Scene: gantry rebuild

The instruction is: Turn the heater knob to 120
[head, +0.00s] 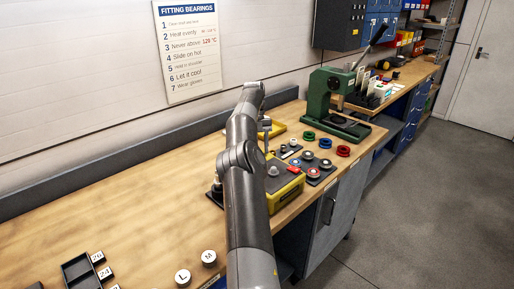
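A yellow and dark box (287,190), which looks like the heater, sits on the wooden bench just right of my arm. A small pale round knob-like part (273,171) and a small red part show on its top. My arm hides the box's left side. No dial marks or numbers can be read at this size. My gripper (266,148) hangs downward beyond the box, seen small and partly behind my arm. Whether its fingers are open or shut does not show. I cannot tell whether it touches anything.
Beyond the box are a dark plate with ringed parts (314,173), loose colored rings (343,151) and a green press (334,102). A yellow item (277,130) lies near the wall. Lettered round pieces (183,277) and a black tray (78,275) are near left. The left bench is mostly clear.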

